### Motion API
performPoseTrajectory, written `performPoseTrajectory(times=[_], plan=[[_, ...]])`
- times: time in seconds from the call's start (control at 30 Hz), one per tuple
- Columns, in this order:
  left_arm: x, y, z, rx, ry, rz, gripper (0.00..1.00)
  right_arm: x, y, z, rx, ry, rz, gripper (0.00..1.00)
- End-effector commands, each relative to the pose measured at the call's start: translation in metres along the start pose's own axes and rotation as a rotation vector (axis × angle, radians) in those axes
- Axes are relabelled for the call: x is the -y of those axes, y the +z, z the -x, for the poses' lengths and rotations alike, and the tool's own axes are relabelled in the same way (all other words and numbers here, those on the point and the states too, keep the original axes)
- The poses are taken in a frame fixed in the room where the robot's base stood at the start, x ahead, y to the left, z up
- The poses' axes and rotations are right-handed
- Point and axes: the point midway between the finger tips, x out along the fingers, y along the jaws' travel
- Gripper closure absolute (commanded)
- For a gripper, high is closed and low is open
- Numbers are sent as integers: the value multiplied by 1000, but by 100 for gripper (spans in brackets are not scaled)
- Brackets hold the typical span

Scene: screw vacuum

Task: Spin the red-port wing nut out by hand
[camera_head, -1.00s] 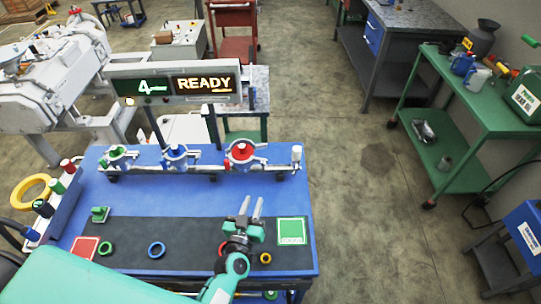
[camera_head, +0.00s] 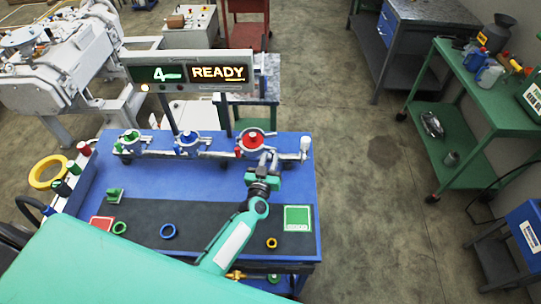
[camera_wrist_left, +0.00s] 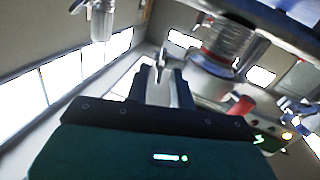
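The red port (camera_head: 252,140), a red cap in a metal ring clamp, stands at the right of the port row along the bench's back. Its wing nut is too small to make out. My left gripper (camera_head: 268,158) is just in front and right of the port, fingers pointing toward it. My right gripper is not in view.
A blue port (camera_head: 187,142) and a green port (camera_head: 130,140) stand to the left. A display (camera_head: 190,72) reading READY rises behind. Loose rings, including a blue one (camera_head: 168,231), lie on the dark mat (camera_head: 200,212). A green card (camera_head: 297,217) lies at right.

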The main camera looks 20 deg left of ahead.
Motion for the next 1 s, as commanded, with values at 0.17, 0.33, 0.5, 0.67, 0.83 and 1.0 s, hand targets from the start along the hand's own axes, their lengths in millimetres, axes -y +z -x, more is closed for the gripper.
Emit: performPoseTrajectory(times=[0.17,0.33,0.5,0.67,0.83,1.0], plan=[[1,0,-11,1,0,-1,76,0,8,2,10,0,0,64],[0,0,-13,1,0,0,76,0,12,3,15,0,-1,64],[0,0,-12,0,0,0,80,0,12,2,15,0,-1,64],[0,0,-12,1,0,0,100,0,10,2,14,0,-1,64],[0,0,-12,0,-1,8,100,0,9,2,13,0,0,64],[1,1,-12,0,-1,51,100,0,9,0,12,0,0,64]])
